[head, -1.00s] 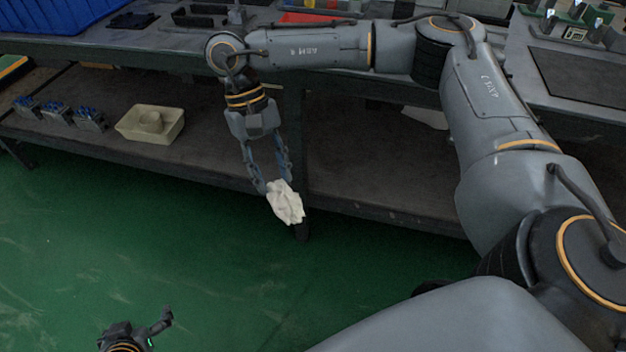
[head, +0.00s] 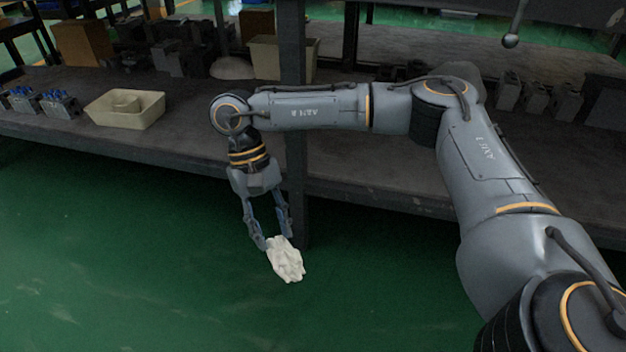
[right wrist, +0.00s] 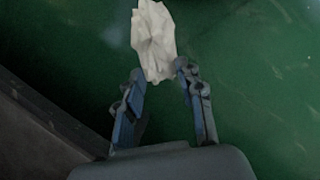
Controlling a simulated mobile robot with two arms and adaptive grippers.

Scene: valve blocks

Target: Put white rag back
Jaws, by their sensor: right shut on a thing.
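The white rag (head: 286,262) is a crumpled off-white bundle. My right gripper (head: 276,240) is shut on it and holds it in the air over the green floor, in front of the lower shelf. The rag also shows in the right wrist view (right wrist: 154,42), between the fingertips of the same gripper (right wrist: 160,72). A cream tray (head: 98,112) with a raised round part inside stands on the shelf, to the left of the gripper. My left gripper is not in the head view.
The lower shelf (head: 375,170) has a dark front edge and a dark upright post (head: 293,130) close behind my right gripper. Several grey valve blocks with blue parts (head: 60,104) stand left of the tray. A beige bin (head: 305,62) stands farther back. The floor below is clear.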

